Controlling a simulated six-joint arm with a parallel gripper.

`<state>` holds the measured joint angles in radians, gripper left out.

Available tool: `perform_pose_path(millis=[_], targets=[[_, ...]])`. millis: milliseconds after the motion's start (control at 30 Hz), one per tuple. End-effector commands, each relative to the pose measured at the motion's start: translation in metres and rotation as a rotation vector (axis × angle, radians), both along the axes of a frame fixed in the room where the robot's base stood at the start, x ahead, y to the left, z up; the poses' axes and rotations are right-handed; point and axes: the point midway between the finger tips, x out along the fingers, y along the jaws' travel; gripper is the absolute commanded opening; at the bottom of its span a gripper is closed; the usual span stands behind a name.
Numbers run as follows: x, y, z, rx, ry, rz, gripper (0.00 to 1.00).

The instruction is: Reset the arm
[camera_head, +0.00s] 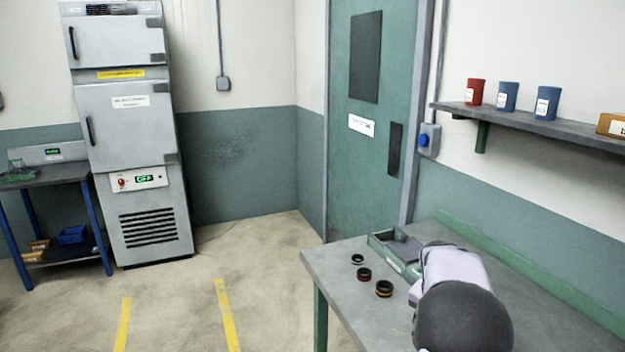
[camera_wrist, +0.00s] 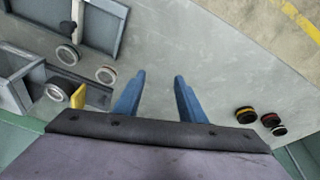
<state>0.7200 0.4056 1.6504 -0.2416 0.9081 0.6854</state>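My gripper (camera_wrist: 160,77) shows in the wrist view with two blue fingers apart and nothing between them, over the grey workbench (camera_wrist: 215,60). In the head view my arm hides the fingers and part of the workbench (camera_head: 335,262). Three dark rings, a white-marked one (camera_head: 357,259), a red-marked one (camera_head: 364,274) and a yellow-marked one (camera_head: 384,288), lie loose on the bench. They also show at the right of the wrist view, apart from my gripper.
A grey-green tray (camera_head: 381,245) sits behind my arm. At the left of the wrist view are grey-walled fixtures (camera_wrist: 105,28), several pale-rimmed rings (camera_wrist: 106,75) and a yellow piece (camera_wrist: 78,97). A shelf (camera_head: 545,125) with cups runs along the right wall.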

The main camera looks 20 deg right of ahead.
Motion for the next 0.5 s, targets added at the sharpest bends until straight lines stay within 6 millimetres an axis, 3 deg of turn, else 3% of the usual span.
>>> perform_pose_path(millis=[33,133,233,400,500], targets=[[0.009,0.037,-0.002,0.021,0.012,0.107,0.37],[0.014,0.106,-0.010,0.062,0.038,0.315,0.37],[0.007,0.173,-0.019,0.101,0.067,0.529,0.37],[-0.032,0.270,-0.037,0.159,0.118,0.873,0.37],[-0.060,0.308,-0.047,0.184,0.143,1.034,0.37]])
